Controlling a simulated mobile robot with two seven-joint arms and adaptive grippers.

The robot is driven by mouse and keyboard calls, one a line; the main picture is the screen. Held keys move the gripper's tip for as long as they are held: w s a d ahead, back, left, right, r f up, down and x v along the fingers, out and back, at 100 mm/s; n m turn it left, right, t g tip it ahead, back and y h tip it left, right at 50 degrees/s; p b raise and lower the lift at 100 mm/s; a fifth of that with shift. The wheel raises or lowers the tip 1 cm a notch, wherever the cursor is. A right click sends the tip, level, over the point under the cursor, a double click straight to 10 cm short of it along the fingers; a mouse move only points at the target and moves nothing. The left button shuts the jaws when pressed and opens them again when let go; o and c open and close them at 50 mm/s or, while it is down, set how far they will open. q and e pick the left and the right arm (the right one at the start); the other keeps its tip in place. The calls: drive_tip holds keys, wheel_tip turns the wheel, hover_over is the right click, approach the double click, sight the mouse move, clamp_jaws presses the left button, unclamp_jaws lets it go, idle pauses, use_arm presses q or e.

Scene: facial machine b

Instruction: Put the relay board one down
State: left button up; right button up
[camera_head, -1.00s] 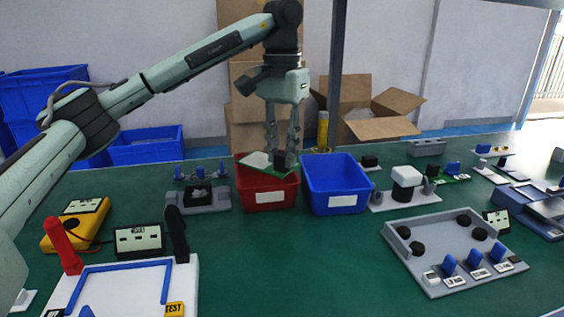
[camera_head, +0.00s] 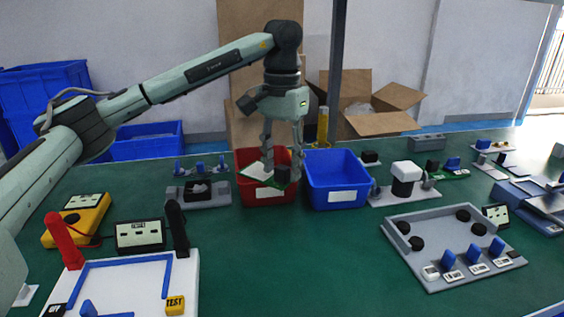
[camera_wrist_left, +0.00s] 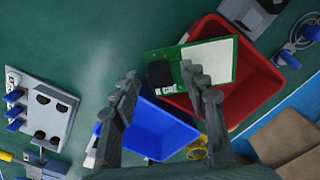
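The relay board (camera_head: 257,171) is green with a large white area and a black block at one end. It is tilted at the red bin (camera_head: 268,198), in front of its opening in the head view. In the left wrist view the board (camera_wrist_left: 211,60) overlaps the red bin (camera_wrist_left: 262,82). I cannot tell whether it rests on the bin or is falling. In the left wrist view my left gripper (camera_wrist_left: 162,78) also shows spread fingers. My right gripper is out of view.
A blue bin (camera_head: 336,192) stands right beside the red one. A grey fixture (camera_head: 198,195) is to the left, and a white-capped device (camera_head: 405,183) to the right. A grey tray (camera_head: 440,232) stands front right. The green table (camera_head: 300,260) is clear in front of the bins.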

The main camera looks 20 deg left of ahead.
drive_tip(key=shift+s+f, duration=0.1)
use_arm(q)
drive_tip(key=shift+r, duration=0.25)
wheel_tip(320, 180, up, 2)
drive_tip(key=shift+r, duration=0.1)
wheel_tip(320, 180, up, 4)
drive_tip(key=shift+r, duration=0.6)
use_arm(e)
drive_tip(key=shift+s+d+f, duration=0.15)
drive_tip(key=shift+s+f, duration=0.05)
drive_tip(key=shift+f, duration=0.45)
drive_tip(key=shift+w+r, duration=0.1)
